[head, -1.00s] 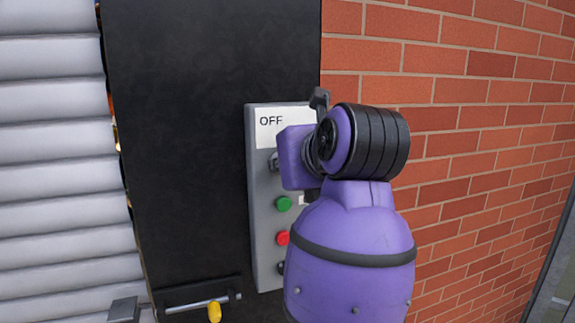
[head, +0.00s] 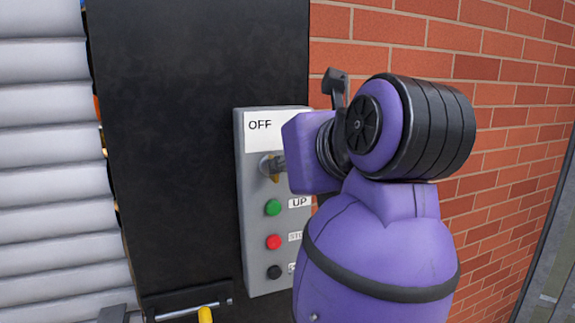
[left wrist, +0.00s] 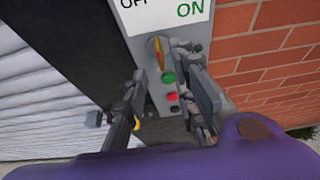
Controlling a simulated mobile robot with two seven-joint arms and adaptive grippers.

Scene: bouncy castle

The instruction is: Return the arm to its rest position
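My left arm fills the centre right of the head view, in front of a grey control box (head: 244,200). The box has an OFF label, a key switch (head: 272,167), a green UP button (head: 273,207), a red button (head: 273,242) and a black button (head: 274,272). In the left wrist view, my left gripper (left wrist: 165,75) has its fingers spread apart, with nothing between them. Beyond them are the key switch with a yellowish key (left wrist: 159,52) and the OFF/ON label (left wrist: 192,10). My right gripper is in neither view.
The box is on a black panel (head: 165,130) beside a brick wall (head: 500,95). A pale slatted shutter (head: 45,150) stands at the left. A bolt with a yellow piece (head: 205,314) is low on the panel.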

